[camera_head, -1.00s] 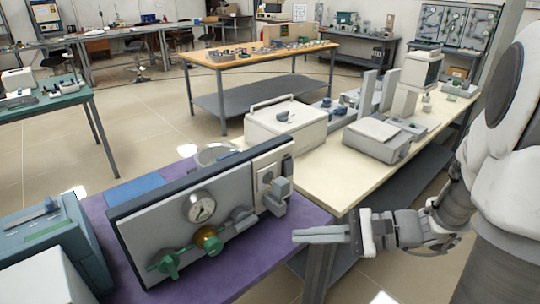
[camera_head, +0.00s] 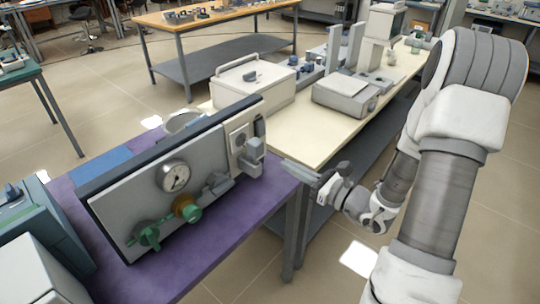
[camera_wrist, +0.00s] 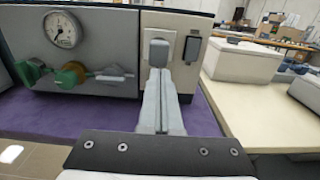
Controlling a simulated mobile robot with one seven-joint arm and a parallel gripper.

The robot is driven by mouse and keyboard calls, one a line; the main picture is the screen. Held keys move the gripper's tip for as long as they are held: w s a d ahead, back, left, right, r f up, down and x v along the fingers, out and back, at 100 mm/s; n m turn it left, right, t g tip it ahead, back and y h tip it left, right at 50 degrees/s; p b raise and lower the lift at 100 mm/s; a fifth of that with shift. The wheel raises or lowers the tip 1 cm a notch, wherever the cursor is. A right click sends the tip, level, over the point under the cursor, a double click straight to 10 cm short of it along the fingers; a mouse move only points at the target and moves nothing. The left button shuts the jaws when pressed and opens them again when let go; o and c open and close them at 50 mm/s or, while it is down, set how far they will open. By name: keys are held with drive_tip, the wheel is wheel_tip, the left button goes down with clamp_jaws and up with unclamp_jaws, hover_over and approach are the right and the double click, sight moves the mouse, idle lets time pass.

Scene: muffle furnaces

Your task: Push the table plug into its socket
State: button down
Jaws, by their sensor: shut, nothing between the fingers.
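The grey block-shaped plug (camera_head: 250,158) sticks out from the right end of the upright instrument panel, at the pale socket plate (camera_head: 238,139). I cannot tell how deep it sits. In the wrist view a grey square face (camera_wrist: 159,51) on the pale plate shows just beyond my fingertips; the fingers hide what lies below it. My gripper (camera_head: 288,164) is shut and empty, its fingers pointing at the plug from the right with a small gap in the head view. In the wrist view the closed fingers (camera_wrist: 160,78) line up with that square face.
The panel carries a gauge (camera_head: 173,176), a green valve handle (camera_head: 148,235) and a brass fitting (camera_head: 186,208), standing on a purple-topped table (camera_head: 225,237). A cream bench (camera_head: 300,135) with a white case (camera_head: 252,90) and a grey box (camera_head: 345,94) adjoins behind. Floor at front right is clear.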

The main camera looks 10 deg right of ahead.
sight(261, 149)
drive_tip(key=x, duration=0.7)
drive_tip(key=x, duration=0.4)
drive_tip(key=shift+r, duration=0.15)
drive_tip(key=shift+w, duration=0.1)
idle(0.3)
